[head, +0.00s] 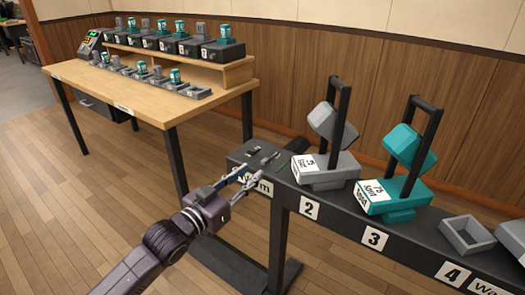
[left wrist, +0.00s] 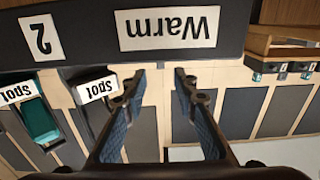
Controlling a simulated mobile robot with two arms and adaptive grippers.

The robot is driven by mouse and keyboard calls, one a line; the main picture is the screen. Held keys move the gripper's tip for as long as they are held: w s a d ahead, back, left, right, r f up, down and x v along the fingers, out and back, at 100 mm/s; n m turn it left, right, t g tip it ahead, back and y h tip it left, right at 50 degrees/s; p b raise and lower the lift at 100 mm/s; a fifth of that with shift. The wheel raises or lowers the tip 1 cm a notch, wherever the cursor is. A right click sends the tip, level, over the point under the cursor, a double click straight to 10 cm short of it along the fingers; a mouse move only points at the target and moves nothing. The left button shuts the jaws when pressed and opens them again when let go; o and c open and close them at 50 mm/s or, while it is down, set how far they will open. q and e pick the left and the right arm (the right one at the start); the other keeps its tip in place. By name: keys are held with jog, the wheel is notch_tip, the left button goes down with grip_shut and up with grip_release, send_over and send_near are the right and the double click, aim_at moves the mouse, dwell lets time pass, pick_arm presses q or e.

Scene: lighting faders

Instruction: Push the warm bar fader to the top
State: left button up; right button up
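A long black bar (head: 420,238) carries a "Warm" label (head: 257,185) at its near left end. The label also shows upside down in the left wrist view (left wrist: 169,28). Small grey parts (head: 265,155) lie on top of the bar at that end; I cannot tell whether one is the fader. A console with a greenish panel (head: 91,42) stands on the far desk, too small to read. My left gripper (head: 247,178) is open and empty, its fingertips close to the "Warm" label; contact cannot be told. It also shows in the left wrist view (left wrist: 160,76). My right gripper is out of view.
A grey lamp (head: 335,125) and a teal lamp (head: 408,145) stand on the bar near labels 2 and 3. An empty grey cradle (head: 467,235) sits near label 4. A wooden desk (head: 130,88) with several small units stands behind.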

aim_at(262, 163)
pick_arm(q)
jog(key=b+x, duration=0.1)
jog(key=x, duration=0.5)
jog(key=shift+w+d+r, duration=0.1)
jog(key=shift+w+d, duration=0.1)
jog(key=shift+w, duration=0.1)
jog(key=shift+w+d, duration=0.4)
jog(key=shift+w, duration=0.15)
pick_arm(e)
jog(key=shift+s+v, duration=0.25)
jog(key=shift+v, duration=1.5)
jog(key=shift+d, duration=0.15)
pick_arm(q)
grip_shut()
